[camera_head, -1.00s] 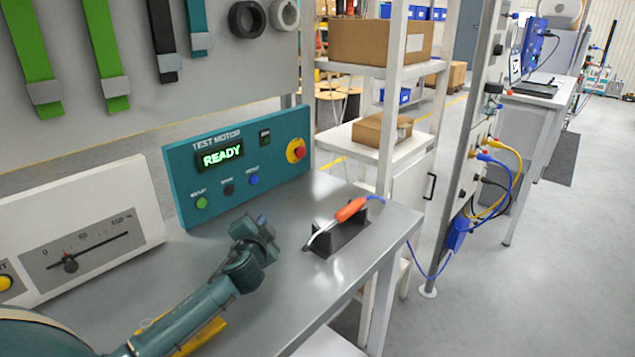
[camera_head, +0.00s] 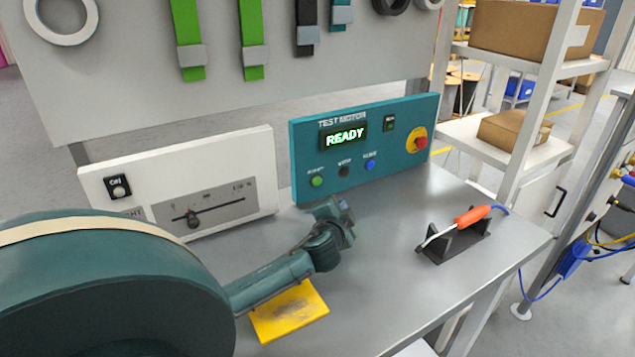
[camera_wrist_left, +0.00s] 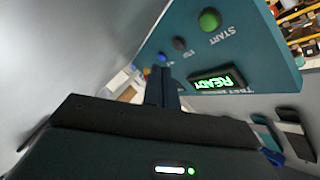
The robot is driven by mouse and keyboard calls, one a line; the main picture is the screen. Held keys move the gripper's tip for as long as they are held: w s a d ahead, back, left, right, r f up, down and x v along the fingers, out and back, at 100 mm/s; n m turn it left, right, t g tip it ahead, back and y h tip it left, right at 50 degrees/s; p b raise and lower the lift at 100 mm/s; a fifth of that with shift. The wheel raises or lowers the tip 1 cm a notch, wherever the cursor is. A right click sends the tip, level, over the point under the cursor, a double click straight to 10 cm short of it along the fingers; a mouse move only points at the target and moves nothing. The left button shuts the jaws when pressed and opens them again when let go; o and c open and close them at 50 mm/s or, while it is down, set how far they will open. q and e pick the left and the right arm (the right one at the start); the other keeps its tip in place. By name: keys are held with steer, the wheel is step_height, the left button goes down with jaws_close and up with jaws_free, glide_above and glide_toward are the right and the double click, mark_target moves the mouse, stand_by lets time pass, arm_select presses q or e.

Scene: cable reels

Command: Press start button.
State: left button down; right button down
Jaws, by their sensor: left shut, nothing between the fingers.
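The teal test motor panel (camera_head: 300,150) stands at the back of the steel bench. Its screen (camera_head: 345,138) reads READY. The green start button (camera_head: 317,181) is at the lower left of the panel. It also shows in the left wrist view (camera_wrist_left: 209,19), labelled START, at the upper right. My left gripper (camera_head: 343,207) is in front of the panel, slightly right of and below the green button, and looks apart from it. Its fingers (camera_wrist_left: 161,88) are shut and empty in the left wrist view. My right gripper is not in view.
A black stop button (camera_head: 344,171), a blue button (camera_head: 369,164) and a red emergency knob (camera_head: 420,142) share the panel. A white slider box (camera_head: 240,160) stands left. An orange-handled tool (camera_head: 471,215) rests in a black holder at right. A yellow pad (camera_head: 289,311) lies beneath my arm.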

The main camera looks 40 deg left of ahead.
arm_select(q)
glide_toward(322, 182)
steer(key=shift+w+d+x, duration=0.1)
steer(key=shift+d+x, duration=0.1)
steer(key=shift+x, duration=0.65)
steer(key=shift+w+d+x, duration=0.1)
steer(key=shift+d+x, duration=0.05)
steer(key=shift+x, duration=0.75)
steer(key=shift+w+d+x, duration=0.1)
steer(key=shift+d+x, duration=0.1)
steer(key=shift+x, duration=0.65)
steer(key=shift+a+f, duration=0.1)
steer(key=shift+f, duration=0.1)
steer(key=shift+w+a, duration=0.1)
steer(key=shift+a, duration=0.2)
steer(key=shift+w+a+b, duration=0.1)
steer(key=shift+a+b, duration=0.2)
steer(key=shift+a, duration=0.15)
stand_by(0.3)
steer(key=shift+d, duration=0.1)
steer(key=shift+s+d, duration=0.25)
steer(key=shift+d, duration=0.5)
